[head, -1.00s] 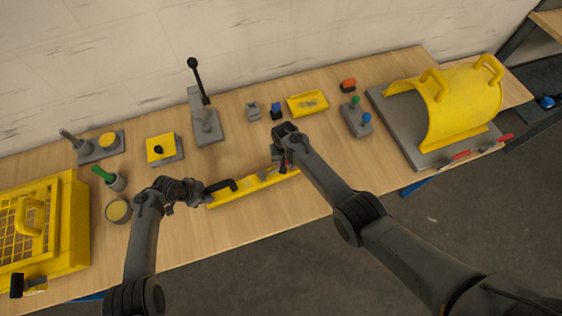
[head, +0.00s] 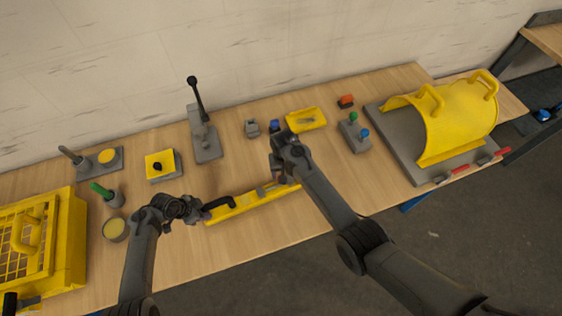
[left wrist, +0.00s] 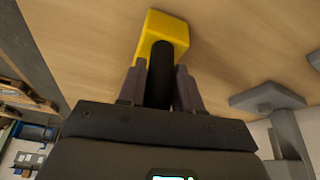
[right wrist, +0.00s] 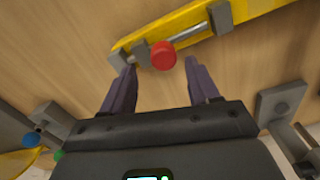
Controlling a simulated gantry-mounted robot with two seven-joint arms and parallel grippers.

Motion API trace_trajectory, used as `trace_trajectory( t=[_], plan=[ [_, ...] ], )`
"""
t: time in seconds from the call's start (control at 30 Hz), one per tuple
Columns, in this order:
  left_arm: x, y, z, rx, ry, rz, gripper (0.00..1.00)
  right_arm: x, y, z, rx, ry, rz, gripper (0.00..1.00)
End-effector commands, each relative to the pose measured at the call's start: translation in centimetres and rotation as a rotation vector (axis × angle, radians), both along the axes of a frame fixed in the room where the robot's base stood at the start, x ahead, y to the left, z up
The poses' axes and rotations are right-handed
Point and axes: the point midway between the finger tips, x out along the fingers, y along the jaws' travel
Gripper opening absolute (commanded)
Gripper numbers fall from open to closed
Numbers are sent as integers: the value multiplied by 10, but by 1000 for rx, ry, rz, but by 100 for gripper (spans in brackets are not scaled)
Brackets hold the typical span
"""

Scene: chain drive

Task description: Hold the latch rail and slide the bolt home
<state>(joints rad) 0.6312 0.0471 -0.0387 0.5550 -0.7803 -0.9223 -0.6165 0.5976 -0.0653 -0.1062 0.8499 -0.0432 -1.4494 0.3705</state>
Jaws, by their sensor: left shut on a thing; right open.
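The yellow latch rail (head: 247,200) lies along the front part of the table in the head view. It carries a dark handle (left wrist: 160,75) at its left end. My left gripper (head: 203,212) is shut on this dark handle, with a finger on each side in the left wrist view. The bolt (right wrist: 185,42) is a grey rod with a red knob (right wrist: 163,56), running along the rail through grey brackets in the right wrist view. My right gripper (right wrist: 163,90) is open, its fingers apart with the red knob just beyond and between their tips. It does not touch the knob.
Behind the rail stand a grey lever stand (head: 205,140), a yellow tray (head: 306,119) and a button box (head: 355,134). A yellow cage (head: 62,240) is at the left and a yellow curved guard (head: 450,120) at the right.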

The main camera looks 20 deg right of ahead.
Motion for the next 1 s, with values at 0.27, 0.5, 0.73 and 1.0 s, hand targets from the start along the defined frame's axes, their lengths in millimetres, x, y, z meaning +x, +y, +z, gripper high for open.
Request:
trace_trajectory(
  t=[0.27, 0.5, 0.73, 1.0],
  plan=[
    [0, 0, 0, 1, 1, 1, 0, 0, -1, 48, 0, -2, -1, 60],
    [0, 0, 0, 0, 0, 1, 0, 0, -1, 70, -1, 0, -2, 60],
    [0, 0, 0, 0, 0, 1, 0, -1, -1, 74, -1, 2, -2, 60],
    [0, 0, 0, 0, 0, 1, 37, -1, -1, 74, -1, 1, -1, 60]
  ],
)
